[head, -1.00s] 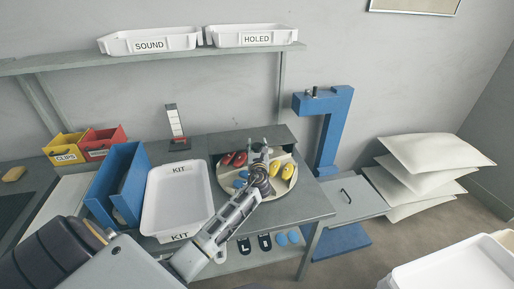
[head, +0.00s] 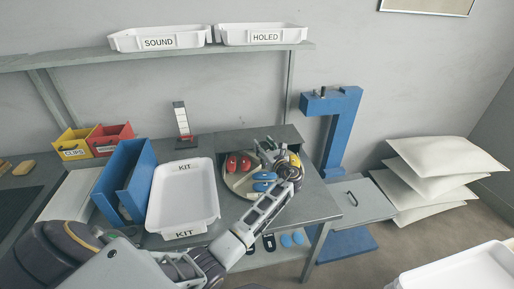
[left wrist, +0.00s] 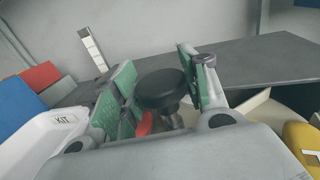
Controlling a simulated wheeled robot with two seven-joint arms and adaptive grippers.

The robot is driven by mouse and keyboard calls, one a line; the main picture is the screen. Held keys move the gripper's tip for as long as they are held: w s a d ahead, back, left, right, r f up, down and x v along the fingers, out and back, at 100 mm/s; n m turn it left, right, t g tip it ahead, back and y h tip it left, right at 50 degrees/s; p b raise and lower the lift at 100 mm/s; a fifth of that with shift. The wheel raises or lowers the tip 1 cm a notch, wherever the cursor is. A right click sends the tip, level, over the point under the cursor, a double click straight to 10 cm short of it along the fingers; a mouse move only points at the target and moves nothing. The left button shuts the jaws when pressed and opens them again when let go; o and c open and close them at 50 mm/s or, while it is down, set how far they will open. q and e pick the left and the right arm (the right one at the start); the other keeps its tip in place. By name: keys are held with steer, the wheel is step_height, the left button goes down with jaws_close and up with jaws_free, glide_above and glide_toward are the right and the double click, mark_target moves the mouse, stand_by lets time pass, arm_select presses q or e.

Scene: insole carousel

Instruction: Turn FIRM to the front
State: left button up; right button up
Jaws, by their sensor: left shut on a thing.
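The round carousel (head: 232,184) stands on the grey table with red insoles (head: 238,163), blue insoles (head: 264,181) and yellow insoles (head: 295,161) in its sections. Red is at the left, blue at the front, yellow at the right. My left gripper (head: 268,149) is over the carousel. In the left wrist view its green-padded fingers (left wrist: 160,85) are shut on a black round knob (left wrist: 161,88). A red insole (left wrist: 144,123) shows below the knob, and a yellow insole (left wrist: 300,142) with a white label at the right. I cannot read the word FIRM anywhere. My right gripper is not in view.
A white KIT tray (head: 157,214) and a blue holder (head: 137,205) stand left of the carousel. A blue post (head: 328,140) stands at the right. SOUND (head: 120,40) and HOLED (head: 225,34) trays sit on the shelf above. Several black and blue pieces lie below the table front.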

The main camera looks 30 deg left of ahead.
arm_select(q)
steer(key=shift+f+n+g+y, duration=0.15)
steer(key=shift+n+g+y, duration=0.15)
steer(key=shift+g, duration=0.1)
steer(key=shift+n+g, duration=0.3)
steer(key=shift+g, duration=0.1)
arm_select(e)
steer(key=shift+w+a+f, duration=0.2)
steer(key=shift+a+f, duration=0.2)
arm_select(q)
steer(key=shift+a+n+g+y+b, duration=0.1)
steer(key=shift+n+g+y+b, duration=0.2)
steer(key=shift+g+y, duration=0.1)
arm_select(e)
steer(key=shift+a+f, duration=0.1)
arm_select(q)
steer(key=o, duration=1.4)
steer(key=shift+o, duration=0.2)
